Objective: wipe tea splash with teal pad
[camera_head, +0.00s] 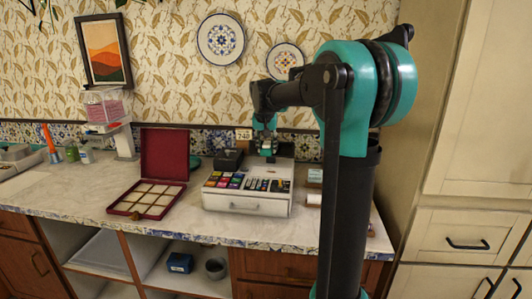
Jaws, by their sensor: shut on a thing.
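My gripper (267,147) is at the back of the counter, just behind the white tea box (247,206). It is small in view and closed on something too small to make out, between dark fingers. A teal item (195,162) shows partly behind the open red box (165,165); I cannot tell whether it is the teal pad. No tea splash can be made out on the marble counter (85,190). The counter behind the white box is largely hidden by the box and my arm.
The red box has an open lid and a divided tray. A black box (228,160) stands left of my gripper. A white roll (314,199) lies at the right. The counter's left front is clear.

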